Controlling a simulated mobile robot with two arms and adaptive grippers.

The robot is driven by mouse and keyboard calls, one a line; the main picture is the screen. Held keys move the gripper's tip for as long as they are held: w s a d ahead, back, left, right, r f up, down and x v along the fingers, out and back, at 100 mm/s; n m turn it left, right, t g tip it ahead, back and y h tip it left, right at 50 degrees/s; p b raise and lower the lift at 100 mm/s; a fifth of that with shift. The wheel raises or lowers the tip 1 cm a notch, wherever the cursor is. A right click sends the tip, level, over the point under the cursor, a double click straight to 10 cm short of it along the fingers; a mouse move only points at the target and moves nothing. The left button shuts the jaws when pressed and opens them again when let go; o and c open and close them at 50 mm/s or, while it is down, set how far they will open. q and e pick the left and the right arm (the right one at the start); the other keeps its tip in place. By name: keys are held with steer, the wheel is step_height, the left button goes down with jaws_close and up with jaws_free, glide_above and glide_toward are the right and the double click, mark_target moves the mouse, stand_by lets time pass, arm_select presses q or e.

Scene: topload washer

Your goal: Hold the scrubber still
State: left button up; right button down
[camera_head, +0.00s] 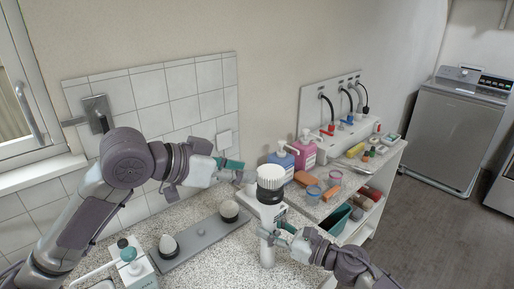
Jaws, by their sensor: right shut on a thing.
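The scrubber (267,212) stands upright near the middle of the view, with a white body and a round white bristle head on a dark collar facing up. My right gripper (279,236) comes from the lower right and is shut on the scrubber's body below the head. The fingers and arm hide part of that body. My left gripper (237,165), with a teal fingertip, is up and to the left of the bristle head, apart from it. Its finger gap is too small to judge.
A grey tray (196,236) with two round attachments lies on the speckled counter to the left. A white dispenser (136,270) stands at lower left. A shelf unit (383,161) with bottles, sponges and jars is behind right. A washer (455,118) stands far right beyond open floor.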

mark_target(273, 170)
arm_select(q)
steer(key=w+d+g, duration=0.1)
steer(key=w+d+r+y, duration=0.1)
steer(key=d, duration=0.1)
steer(key=w+d+g+y, duration=0.1)
steer(key=d, duration=0.1)
steer(key=shift+w+r+g, duration=0.1)
steer(key=shift+r+g, duration=0.05)
steer(key=shift+g, duration=0.15)
jaws_close()
steer(key=r+y, duration=0.1)
steer(key=w+d+r+g+y, duration=0.1)
steer(key=y, duration=0.1)
steer(key=shift+w+d+n, duration=0.1)
steer(key=shift+n, duration=0.2)
steer(key=shift+w+r+y, duration=0.15)
steer(key=shift+r+y, duration=0.5)
steer(key=shift+y, duration=0.05)
steer(key=shift+f, duration=1.7)
steer(key=shift+f, duration=1)
steer(key=shift+r, duration=3.05)
